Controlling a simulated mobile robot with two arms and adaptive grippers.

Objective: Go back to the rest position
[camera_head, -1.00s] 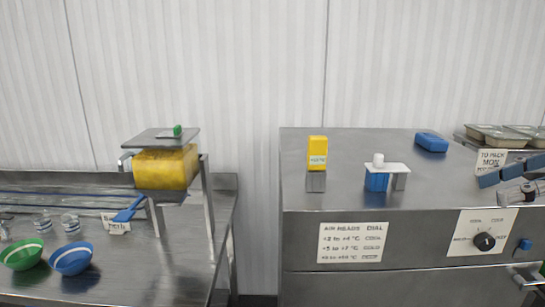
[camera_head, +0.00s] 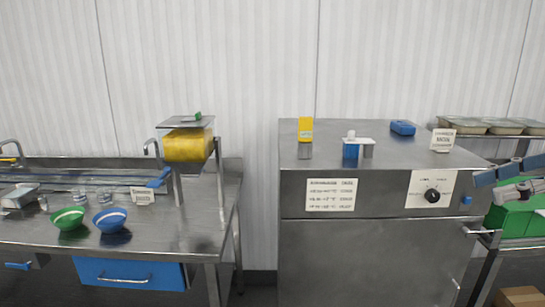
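My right gripper (camera_head: 524,190) comes in at the right edge, in front of the steel cabinet's right side and a green crate. It is small and partly cut off by the frame edge, and I cannot tell whether its fingers are apart. I see nothing clearly held in it. My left gripper is not in view.
A steel cabinet (camera_head: 370,245) with a dial (camera_head: 432,195) stands centre right. A green crate (camera_head: 512,218) sits at right.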

